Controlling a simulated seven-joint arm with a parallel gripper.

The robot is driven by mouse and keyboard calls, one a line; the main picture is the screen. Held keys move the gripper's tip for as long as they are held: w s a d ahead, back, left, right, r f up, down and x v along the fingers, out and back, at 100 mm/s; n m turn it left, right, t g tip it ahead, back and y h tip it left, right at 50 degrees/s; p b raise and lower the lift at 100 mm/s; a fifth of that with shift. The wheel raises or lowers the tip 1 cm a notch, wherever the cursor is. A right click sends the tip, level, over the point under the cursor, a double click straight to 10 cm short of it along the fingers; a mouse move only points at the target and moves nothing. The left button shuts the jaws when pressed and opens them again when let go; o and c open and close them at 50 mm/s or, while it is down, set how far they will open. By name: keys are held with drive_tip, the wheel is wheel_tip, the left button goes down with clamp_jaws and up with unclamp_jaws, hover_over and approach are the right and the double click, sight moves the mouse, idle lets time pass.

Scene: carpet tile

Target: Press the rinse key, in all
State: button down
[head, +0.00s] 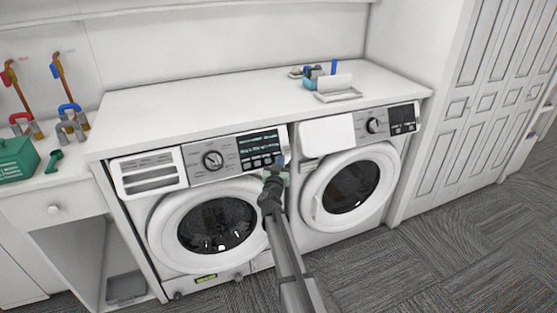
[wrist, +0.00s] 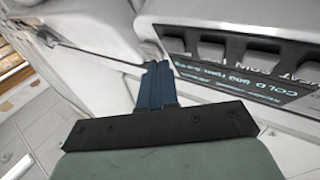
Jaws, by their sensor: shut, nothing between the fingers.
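The left washing machine's control panel (head: 235,157) has a round dial (head: 213,160), a lit dark display (head: 258,142) and a row of small dark keys (head: 262,161) below it. My gripper (head: 280,159) is at the right end of this row. In the wrist view its blue fingers (wrist: 155,72) are together and empty, beside the end key (wrist: 173,43). I cannot tell whether the tips touch the panel. More dark keys (wrist: 211,49) show upside down, with the display (wrist: 250,88) below them. The key labels are too small or cut off for me to pick out the rinse key.
A second machine (head: 352,182) stands on the right with its own dial and display. A blue caddy (head: 316,77) and a white tray (head: 338,94) stand on the countertop (head: 220,87). Pipes and a green box (head: 14,158) are at the left. The carpet (head: 440,260) in front is clear.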

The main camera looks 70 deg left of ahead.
drive_tip(key=d, duration=0.1)
drive_tip(key=d+r, duration=0.1)
drive_tip(key=d, duration=0.1)
drive_tip(key=d+r, duration=0.1)
drive_tip(key=shift+d+r, duration=0.15)
drive_tip(key=shift+d, duration=0.15)
idle(1.1)
